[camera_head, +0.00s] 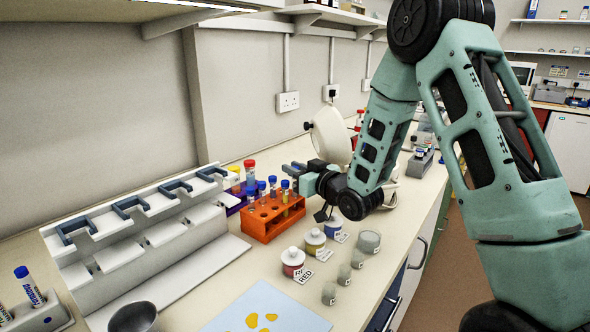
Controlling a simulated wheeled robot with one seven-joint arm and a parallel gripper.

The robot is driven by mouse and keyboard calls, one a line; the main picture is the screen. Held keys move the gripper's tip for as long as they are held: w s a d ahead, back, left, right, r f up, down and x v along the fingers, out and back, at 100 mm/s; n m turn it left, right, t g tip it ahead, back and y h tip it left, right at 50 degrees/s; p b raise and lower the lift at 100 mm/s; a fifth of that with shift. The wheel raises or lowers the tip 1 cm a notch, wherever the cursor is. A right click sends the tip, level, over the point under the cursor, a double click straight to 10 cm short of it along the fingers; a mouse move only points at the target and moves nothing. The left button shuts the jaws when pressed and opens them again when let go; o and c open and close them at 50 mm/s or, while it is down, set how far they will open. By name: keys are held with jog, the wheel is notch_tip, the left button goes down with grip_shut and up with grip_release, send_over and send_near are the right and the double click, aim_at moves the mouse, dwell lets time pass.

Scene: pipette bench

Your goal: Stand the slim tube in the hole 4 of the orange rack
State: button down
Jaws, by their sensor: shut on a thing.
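The orange rack (260,232) stands on the bench with round holes in its top. Slim blue-capped tubes stand at its back and left. My gripper (291,172) is just above the rack's back right corner, pointing left. It is shut on a slim tube (285,197) with a blue cap and yellowish contents. The tube looks upright at the rack's right end. I cannot tell whether its lower end is in a hole or above it. Hole numbers are too small to read.
A white pipette stand (150,255) is at left. Jars, a red-labelled one (292,262) and a yellow-labelled one (315,243), stand in front right. A blue mat (225,317) lies in front.

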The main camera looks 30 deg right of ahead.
jog(key=shift+f, duration=0.2)
jog(key=shift+f+b, duration=0.7)
jog(key=shift+b, duration=0.25)
jog(key=c, duration=1.2)
grip_release()
jog(key=shift+c, duration=0.2)
jog(key=shift+r, duration=0.1)
notch_tip(320, 180, up, 10)
jog(key=shift+f, duration=0.1)
